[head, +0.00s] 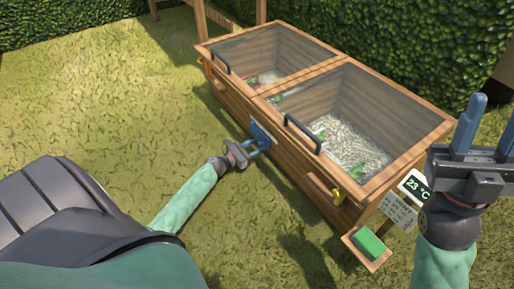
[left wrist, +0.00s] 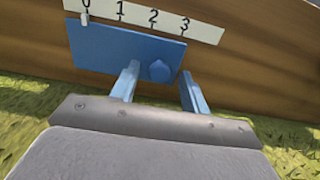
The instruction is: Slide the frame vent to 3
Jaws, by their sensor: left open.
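The frame vent is a blue plate (head: 261,132) on the front of the wooden cold frame. In the left wrist view the blue plate (left wrist: 95,50) has a blue knob (left wrist: 159,71) near its right end. A white scale (left wrist: 205,31) above it reads 0 to 3, and a small pale pointer (left wrist: 84,18) stands at 0. My left gripper (head: 258,150) is open at the vent; its fingers (left wrist: 161,88) stand left and right of the knob, with gaps visible. Whether they reach its depth is unclear. My right gripper (head: 487,130) is open and empty, raised at the right.
The cold frame (head: 282,180) has two glazed lids with dark handles (head: 303,134). Grass at the left is clear.

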